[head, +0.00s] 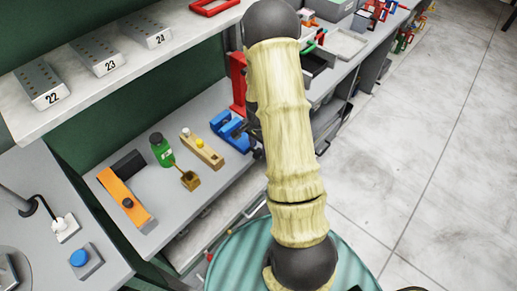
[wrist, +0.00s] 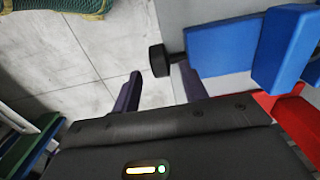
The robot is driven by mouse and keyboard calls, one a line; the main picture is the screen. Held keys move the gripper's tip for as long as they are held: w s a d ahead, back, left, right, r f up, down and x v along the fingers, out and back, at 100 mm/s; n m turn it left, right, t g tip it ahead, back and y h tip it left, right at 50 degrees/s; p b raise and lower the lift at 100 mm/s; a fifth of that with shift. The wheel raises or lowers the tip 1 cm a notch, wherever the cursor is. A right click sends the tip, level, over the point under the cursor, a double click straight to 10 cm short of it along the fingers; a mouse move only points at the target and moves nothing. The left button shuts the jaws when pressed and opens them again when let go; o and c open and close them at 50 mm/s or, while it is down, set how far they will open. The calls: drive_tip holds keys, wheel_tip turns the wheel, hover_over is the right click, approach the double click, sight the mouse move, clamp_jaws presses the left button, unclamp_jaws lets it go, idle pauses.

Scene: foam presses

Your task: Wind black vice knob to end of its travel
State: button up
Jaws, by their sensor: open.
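The blue vice (head: 228,134) stands on the grey bench, left of my arm in the head view. In the wrist view, the vice (wrist: 225,48) fills the upper right, and its black knob (wrist: 158,61) sticks out to the left over the bench edge. My gripper (wrist: 161,78) is open, one dark finger on each side of the knob's line. The knob appears just beyond the fingertips, nearer the right finger; I cannot tell whether they touch. In the head view my arm hides most of the gripper and the knob.
A red upright device (head: 238,82) stands behind the vice. A shelf with numbered blocks (head: 97,58) overhangs. Floor (head: 420,150) at right is clear.

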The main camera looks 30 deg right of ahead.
sight(258, 150)
drive_tip(key=shift+f, duration=1.65)
clamp_jaws()
drive_tip(key=shift+a+f, duration=0.1)
